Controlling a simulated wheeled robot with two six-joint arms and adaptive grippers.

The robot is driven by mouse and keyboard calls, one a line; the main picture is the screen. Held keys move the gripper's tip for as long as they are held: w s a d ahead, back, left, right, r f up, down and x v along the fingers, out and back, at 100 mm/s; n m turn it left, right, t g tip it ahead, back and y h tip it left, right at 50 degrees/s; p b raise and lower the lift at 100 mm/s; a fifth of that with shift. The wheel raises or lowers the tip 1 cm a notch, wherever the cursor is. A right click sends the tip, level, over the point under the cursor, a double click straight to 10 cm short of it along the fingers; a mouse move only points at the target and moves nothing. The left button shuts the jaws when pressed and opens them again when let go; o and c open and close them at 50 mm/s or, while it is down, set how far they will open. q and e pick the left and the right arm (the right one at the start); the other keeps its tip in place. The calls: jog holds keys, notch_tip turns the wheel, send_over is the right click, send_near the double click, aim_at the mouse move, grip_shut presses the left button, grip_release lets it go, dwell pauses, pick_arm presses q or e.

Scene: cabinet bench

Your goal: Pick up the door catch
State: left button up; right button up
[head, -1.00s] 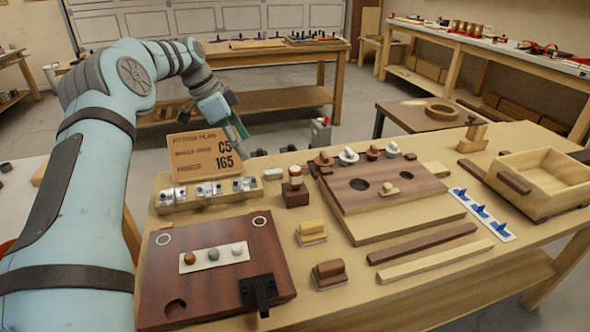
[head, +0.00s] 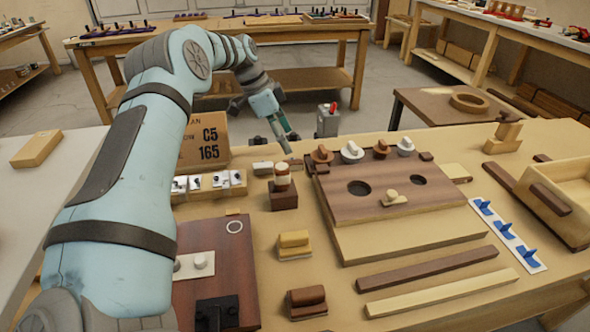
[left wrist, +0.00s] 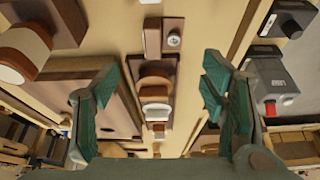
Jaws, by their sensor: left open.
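My left gripper (left wrist: 160,100) is open and empty, its two green-lined fingers spread wide in the left wrist view. In the head view the left gripper (head: 288,142) points down behind the dark block with the brown-and-white knob (head: 282,180). In the left wrist view a small brown block with a round metal piece (left wrist: 173,38) lies between the fingers' lines, toward the top; it may be the door catch, but I cannot tell for sure. The gripper touches nothing that I can see. My right gripper is not in view.
A row of knobs (head: 352,151) stands along the back of the brown board (head: 390,190) with holes. A cardboard sign (head: 213,140) stands behind the metal fittings (head: 208,183). A grey box with a red top (head: 327,120) is near the back edge. Dark grey pieces (left wrist: 268,72) lie at right.

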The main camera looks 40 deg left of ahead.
aim_at(293, 162)
pick_arm(q)
jog(key=x, duration=0.2)
jog(key=a+b+x, duration=0.1)
jog(key=x, duration=0.1)
jog(key=shift+d+f, duration=0.1)
jog(key=shift+f, duration=0.15)
jog(key=b+x, duration=0.1)
jog(key=x, duration=0.1)
jog(key=shift+f, duration=0.3)
jog(key=shift+w, duration=0.1)
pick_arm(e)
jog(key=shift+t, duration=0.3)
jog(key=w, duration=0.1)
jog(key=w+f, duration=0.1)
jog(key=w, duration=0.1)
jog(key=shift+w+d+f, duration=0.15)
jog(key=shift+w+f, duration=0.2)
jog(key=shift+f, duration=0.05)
pick_arm(q)
jog(key=shift+d, duration=0.1)
jog(key=c, duration=1)
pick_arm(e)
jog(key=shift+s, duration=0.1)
